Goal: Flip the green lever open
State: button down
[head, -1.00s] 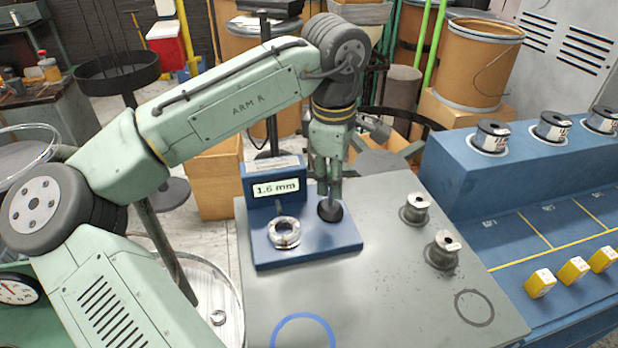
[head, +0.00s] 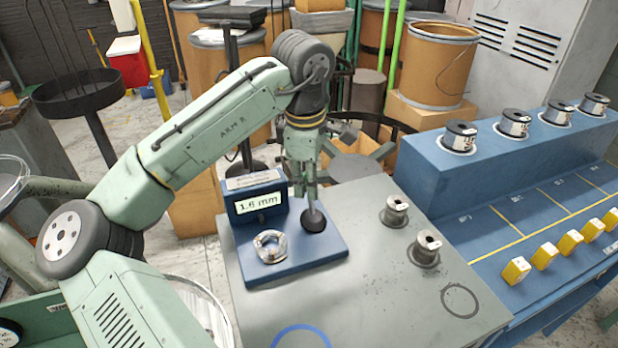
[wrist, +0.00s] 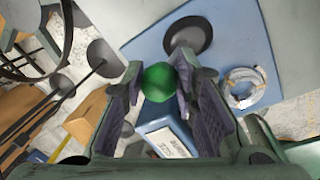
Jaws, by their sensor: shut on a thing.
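The green lever's round knob (wrist: 159,82) shows in the wrist view between the two fingers of my gripper (wrist: 158,90), which are shut on it. The lever's dark round base (head: 313,220) sits on the right part of a blue device (head: 330,246). It also shows in the wrist view (wrist: 188,35). In the head view my gripper (head: 305,188) reaches down from above the base, hiding the knob. A short grey shaft shows between gripper and base, leaning slightly left.
A coil of silver wire (head: 270,246) lies on the device, left of the lever. A "1.6 mm" display (head: 258,203) stands behind it. Two metal spools (head: 395,211) stand on the grey table (head: 400,310) to the right. A blue rack (head: 500,190) stands farther right.

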aim_at(306, 179)
jog(key=shift+w+f, duration=0.1)
jog(key=shift+w, duration=0.1)
jog(key=c, duration=1.3)
grip_release()
jog(key=shift+w+f, duration=0.1)
notch_tip(306, 179, up, 12)
jog(key=s, duration=0.1)
jog(key=shift+s+a, duration=0.2)
jog(key=shift+s, duration=0.1)
jog(key=shift+s+f, duration=0.1)
